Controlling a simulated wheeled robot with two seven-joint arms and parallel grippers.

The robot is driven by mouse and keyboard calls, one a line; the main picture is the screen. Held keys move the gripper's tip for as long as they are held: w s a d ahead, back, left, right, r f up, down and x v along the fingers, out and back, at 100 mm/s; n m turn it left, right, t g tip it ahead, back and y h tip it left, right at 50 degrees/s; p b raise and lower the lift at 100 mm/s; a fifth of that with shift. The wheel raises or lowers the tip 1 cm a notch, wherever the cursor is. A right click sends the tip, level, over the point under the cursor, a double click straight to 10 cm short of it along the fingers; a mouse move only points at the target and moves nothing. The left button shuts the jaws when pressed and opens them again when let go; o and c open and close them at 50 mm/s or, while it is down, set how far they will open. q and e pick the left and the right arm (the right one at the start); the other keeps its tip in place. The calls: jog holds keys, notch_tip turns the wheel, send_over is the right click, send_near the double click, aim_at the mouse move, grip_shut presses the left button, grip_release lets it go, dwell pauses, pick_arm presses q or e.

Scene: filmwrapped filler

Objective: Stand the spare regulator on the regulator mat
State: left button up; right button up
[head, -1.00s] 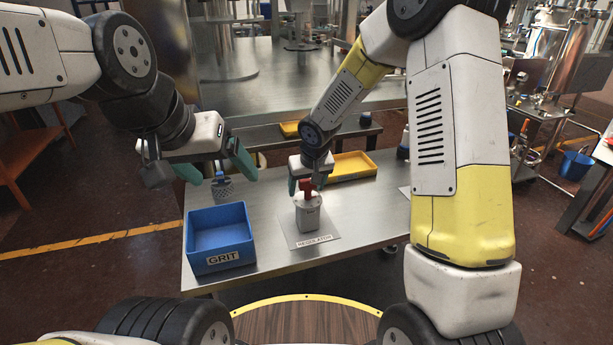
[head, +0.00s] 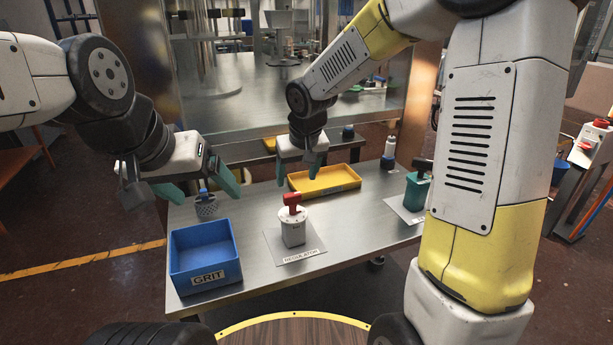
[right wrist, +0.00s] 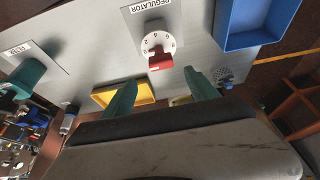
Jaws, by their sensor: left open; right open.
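The regulator (head: 292,230), a pale grey block with a red handle on top, stands upright on the grey mat (head: 273,243) labelled REGULATOR. In the right wrist view, the regulator's round white dial (right wrist: 157,43) and red handle face me, over the mat (right wrist: 131,34). My right gripper (head: 298,173) is open and empty, above and behind the regulator and apart from it. Its two green fingers (right wrist: 160,92) show nothing between them. My left gripper (head: 203,186) is open and empty over the table's left part, far from the regulator.
A blue bin (head: 204,284) labelled GRIT stands at the table's left front. A yellow tray (head: 325,183) lies behind the regulator. A green item with a dark handle (head: 416,191) stands on another mat at right. A small mesh-like cylinder (head: 205,207) is below my left gripper.

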jog(key=s+d+r+m, duration=0.1)
jog(key=s+d+r, duration=0.2)
jog(key=s, duration=0.4)
jog(key=s+d+r+m+t, duration=0.1)
jog(key=s+d+r, duration=0.3)
jog(key=s, duration=0.4)
jog(key=s+d+r+m, duration=0.1)
jog(key=s+d+r, duration=0.3)
jog(key=s, duration=0.3)
jog(key=shift+s+d+t+y, duration=0.35)
jog(key=shift+d+t+y, duration=0.05)
jog(key=shift+d, duration=0.35)
